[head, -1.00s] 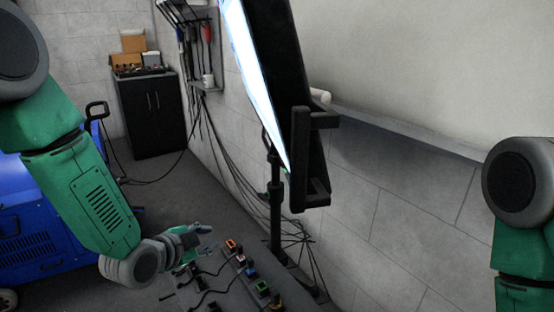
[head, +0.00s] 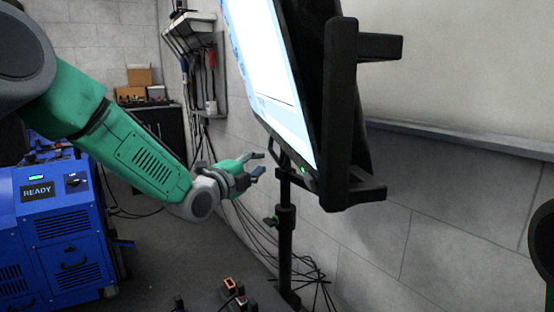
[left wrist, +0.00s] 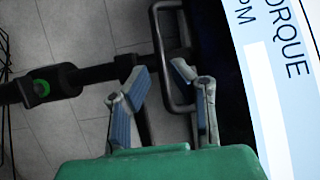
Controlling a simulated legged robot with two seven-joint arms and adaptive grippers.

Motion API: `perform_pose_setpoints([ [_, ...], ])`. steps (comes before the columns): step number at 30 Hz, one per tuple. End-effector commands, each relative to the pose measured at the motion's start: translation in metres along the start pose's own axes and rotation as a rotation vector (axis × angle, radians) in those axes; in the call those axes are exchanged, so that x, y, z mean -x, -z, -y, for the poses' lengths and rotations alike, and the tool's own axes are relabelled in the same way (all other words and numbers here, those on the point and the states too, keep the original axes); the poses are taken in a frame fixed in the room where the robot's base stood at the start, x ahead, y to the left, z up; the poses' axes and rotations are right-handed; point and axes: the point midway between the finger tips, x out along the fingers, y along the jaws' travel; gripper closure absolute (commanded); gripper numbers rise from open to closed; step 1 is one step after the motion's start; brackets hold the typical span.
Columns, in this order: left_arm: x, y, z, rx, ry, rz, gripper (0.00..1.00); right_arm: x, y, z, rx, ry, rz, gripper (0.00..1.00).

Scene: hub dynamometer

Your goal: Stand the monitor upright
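The monitor (head: 270,70) is on a black stand pole (head: 285,230) and leans to one side in the head view, its lit screen facing left. A black bracket or handle frame (head: 340,110) runs along its near edge. In the left wrist view the screen (left wrist: 270,80) shows "TORQUE" and "PM". My left gripper (head: 257,165) is open and empty, just left of the monitor's lower edge. In the left wrist view its blue-padded fingers (left wrist: 160,90) are apart, near a black handle loop (left wrist: 165,60). My right gripper is out of view; only part of that arm shows at the right edge.
A blue machine (head: 60,225) with a "READY" display stands at left. A black cabinet (head: 160,125) with boxes is at the back. Cables hang along the grey wall behind the pole. Small coloured connectors (head: 232,288) sit at the bottom.

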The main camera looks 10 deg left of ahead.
Motion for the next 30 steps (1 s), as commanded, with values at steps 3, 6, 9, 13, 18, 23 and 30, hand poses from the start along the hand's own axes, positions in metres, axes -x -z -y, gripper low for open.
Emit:
perform_pose_setpoints([
  [3,-0.025,-0.003,-0.003,0.003,0.002,0.002,0.80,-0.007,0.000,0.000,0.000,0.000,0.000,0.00],
  [6,-0.044,-0.004,-0.003,0.004,0.002,0.002,0.80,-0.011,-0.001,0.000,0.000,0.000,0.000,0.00],
  [9,-0.060,-0.003,-0.003,0.004,0.002,0.003,0.80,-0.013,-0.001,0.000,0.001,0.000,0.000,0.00],
  [13,-0.075,-0.001,-0.002,0.003,0.001,0.001,0.80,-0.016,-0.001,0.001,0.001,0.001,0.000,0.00],
  [18,-0.085,0.000,-0.001,0.001,-0.001,0.001,0.80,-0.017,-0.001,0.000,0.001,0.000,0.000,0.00],
  [23,-0.087,-0.001,-0.001,0.003,0.000,0.002,0.80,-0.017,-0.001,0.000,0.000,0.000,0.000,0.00],
  [30,-0.086,-0.002,-0.001,0.004,-0.001,0.002,1.00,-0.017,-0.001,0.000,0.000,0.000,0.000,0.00],
])
